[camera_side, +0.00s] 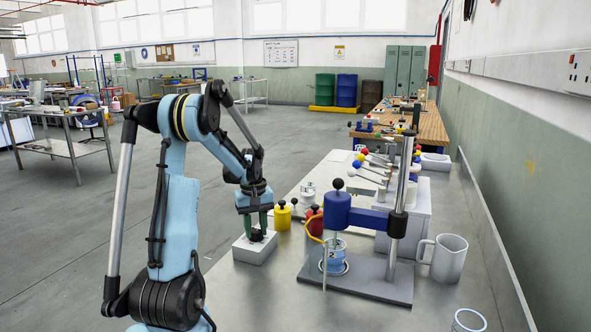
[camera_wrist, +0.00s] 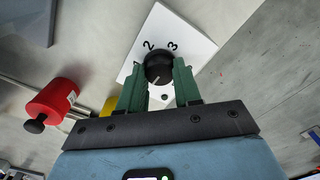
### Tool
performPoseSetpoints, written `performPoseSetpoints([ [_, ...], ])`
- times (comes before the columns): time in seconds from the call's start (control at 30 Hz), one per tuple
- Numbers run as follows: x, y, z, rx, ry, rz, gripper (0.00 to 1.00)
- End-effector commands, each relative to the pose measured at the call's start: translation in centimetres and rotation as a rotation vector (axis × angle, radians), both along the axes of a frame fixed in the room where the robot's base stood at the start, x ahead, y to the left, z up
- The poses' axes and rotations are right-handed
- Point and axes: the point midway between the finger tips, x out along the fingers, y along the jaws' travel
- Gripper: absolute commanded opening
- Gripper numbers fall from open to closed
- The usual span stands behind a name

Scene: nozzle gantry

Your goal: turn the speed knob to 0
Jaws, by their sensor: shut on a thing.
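The speed knob is a round black knob (camera_wrist: 159,64) on a white box (camera_wrist: 192,36). In the side view the box (camera_side: 254,251) sits on the metal bench, with the knob (camera_side: 256,235) on top. My gripper (camera_wrist: 160,76) has its green fingers on both sides of the knob, closed on it. In the side view my gripper (camera_side: 258,229) points straight down at the box. The wrist view shows the numbers 2 and 3 beyond the knob. A pale pointer line on the knob points toward the lower left, away from 2 and 3. Other markings are hidden or unreadable.
A red weight (camera_wrist: 52,99) lies close to the left of my fingers in the wrist view. A yellow weight (camera_side: 282,217) stands just behind the box. A blue-armed stand (camera_side: 355,282) and a mug (camera_side: 449,258) stand to the right. Bench front-left is clear.

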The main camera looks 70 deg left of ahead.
Motion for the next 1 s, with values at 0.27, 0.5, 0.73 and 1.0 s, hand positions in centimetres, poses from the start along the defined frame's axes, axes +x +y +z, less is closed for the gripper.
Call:
performPoseSetpoints([
  [0.27, -0.04, -0.06, -0.04, -0.002, 0.001, 0.056, 0.03],
  [0.5, -0.04, -0.06, -0.04, -0.002, 0.001, 0.062, 0.03],
  [0.73, -0.03, -0.06, -0.04, -0.002, 0.001, 0.061, 0.42],
  [1.0, -0.01, -0.03, -0.02, -0.001, 0.000, 0.059, 0.59],
])
